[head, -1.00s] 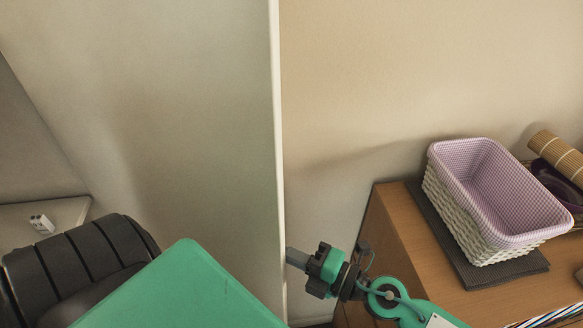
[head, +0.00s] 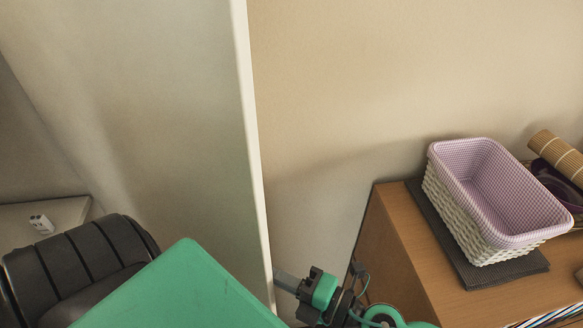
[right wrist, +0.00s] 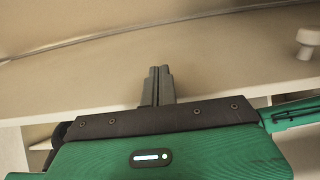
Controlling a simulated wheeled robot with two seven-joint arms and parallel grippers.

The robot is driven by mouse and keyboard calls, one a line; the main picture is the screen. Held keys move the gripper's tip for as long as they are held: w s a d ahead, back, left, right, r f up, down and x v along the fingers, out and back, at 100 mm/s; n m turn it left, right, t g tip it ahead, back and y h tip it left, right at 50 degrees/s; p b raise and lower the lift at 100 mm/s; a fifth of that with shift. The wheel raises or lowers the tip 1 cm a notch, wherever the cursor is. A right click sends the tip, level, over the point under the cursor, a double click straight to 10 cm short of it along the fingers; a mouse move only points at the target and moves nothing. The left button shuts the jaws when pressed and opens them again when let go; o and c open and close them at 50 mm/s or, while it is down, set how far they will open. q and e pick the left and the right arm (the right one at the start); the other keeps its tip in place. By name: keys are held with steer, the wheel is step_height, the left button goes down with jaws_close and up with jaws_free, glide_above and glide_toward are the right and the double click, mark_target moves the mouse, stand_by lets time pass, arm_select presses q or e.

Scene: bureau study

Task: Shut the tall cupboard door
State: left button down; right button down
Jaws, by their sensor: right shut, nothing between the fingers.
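The tall cupboard door (head: 150,130) is a pale panel that stands open in the head view, its free edge running down the middle of the picture. My right gripper (head: 279,281) is at the lower part of that edge, on the outer side. Its tips meet the edge in the picture; firm contact cannot be told. In the right wrist view the shut, empty fingers (right wrist: 158,84) lie against a pale door surface, with a round knob (right wrist: 308,40) to their right. My left gripper is not in view.
At the left, a pale shelf (head: 70,212) holds a small white item (head: 41,224). At the right, a wooden cabinet (head: 400,230) bears a dark mat (head: 515,269) and a white woven basket (head: 455,220) with a checked lining. Plain wall lies behind.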

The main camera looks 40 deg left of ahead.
steer(key=b+v, duration=0.2)
steer(key=v, duration=0.8)
steer(key=shift+a, duration=0.1)
steer(key=shift+w, duration=0.1)
stand_by(0.4)
